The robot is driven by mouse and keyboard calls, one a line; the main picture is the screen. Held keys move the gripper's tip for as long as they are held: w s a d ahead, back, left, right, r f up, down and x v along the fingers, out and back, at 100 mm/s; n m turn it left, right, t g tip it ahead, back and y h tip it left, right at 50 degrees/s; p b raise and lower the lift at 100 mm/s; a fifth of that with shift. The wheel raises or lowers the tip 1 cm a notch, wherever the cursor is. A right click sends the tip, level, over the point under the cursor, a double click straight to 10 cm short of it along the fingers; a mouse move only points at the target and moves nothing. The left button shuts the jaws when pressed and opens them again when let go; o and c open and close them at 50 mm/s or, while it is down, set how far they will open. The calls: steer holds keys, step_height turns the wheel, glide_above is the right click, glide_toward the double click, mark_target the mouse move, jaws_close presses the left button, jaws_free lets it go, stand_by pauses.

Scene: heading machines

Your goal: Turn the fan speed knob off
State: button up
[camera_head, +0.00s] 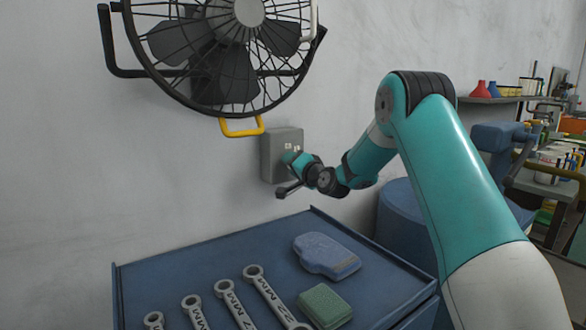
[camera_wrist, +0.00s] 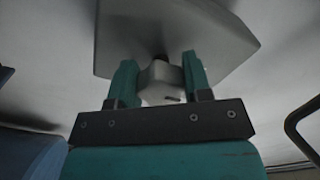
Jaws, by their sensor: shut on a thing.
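The grey control box (camera_head: 270,152) is fixed to the wall below the fan (camera_head: 232,50), with small pale markings on its face. It also shows from below in the wrist view (camera_wrist: 110,40). My gripper (camera_wrist: 160,72) is shut on the pale grey fan speed knob (camera_wrist: 158,86), one teal finger on each side of it. In the head view my gripper (camera_head: 290,158) is against the lower face of the box and hides the knob. The knob's setting cannot be read.
A yellow handle (camera_head: 241,127) hangs under the fan, left of the box. Below is a blue tool cart (camera_head: 215,254) with several wrenches, a blue pouch (camera_head: 326,254) and a green block (camera_head: 324,304). Shelves and equipment stand at the right.

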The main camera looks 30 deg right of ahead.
steer(key=o, duration=0.9)
steer(key=s+b, duration=0.6)
steer(key=s, duration=1.1)
steer(key=shift+s+d, duration=0.2)
